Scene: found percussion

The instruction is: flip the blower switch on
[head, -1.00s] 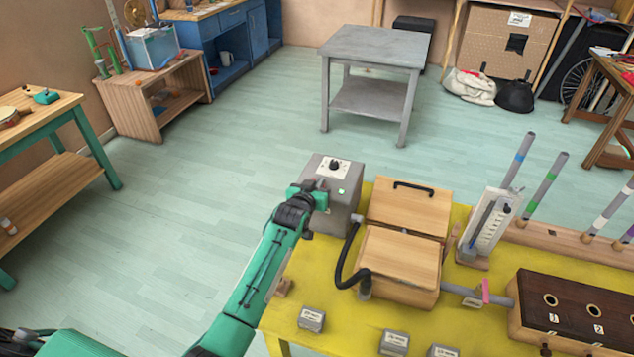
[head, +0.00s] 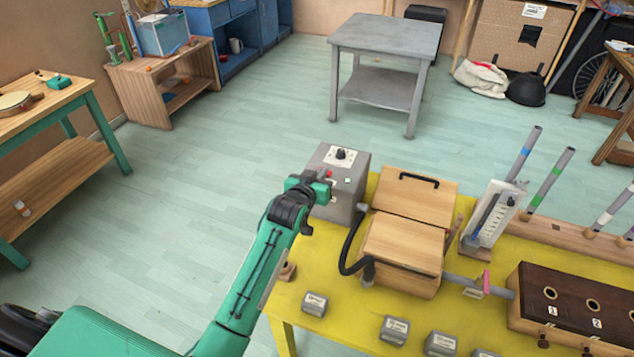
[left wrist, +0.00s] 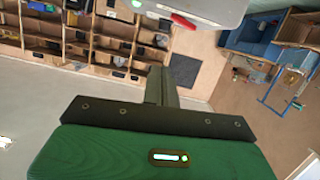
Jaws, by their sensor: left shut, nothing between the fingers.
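The blower is a grey box (head: 336,205) at the far left corner of the yellow table. Its top has a white plate with a black knob (head: 342,154), a small pale square and a red switch lever (head: 325,173). My left gripper (head: 322,186) is at the box's left edge, just below the red lever. It is shut and empty; I cannot tell if it touches the box. In the left wrist view the shut dark fingers (left wrist: 162,86) point toward the box's edge (left wrist: 225,8), with the red lever (left wrist: 183,21) just beyond and to the right of them.
A wooden bellows box (head: 405,240) with a black hose (head: 347,255) stands right of the blower. Small grey blocks (head: 314,304) lie along the yellow table's (head: 350,310) front. A white gauge stand (head: 490,215) is further right. The floor left of the table is clear.

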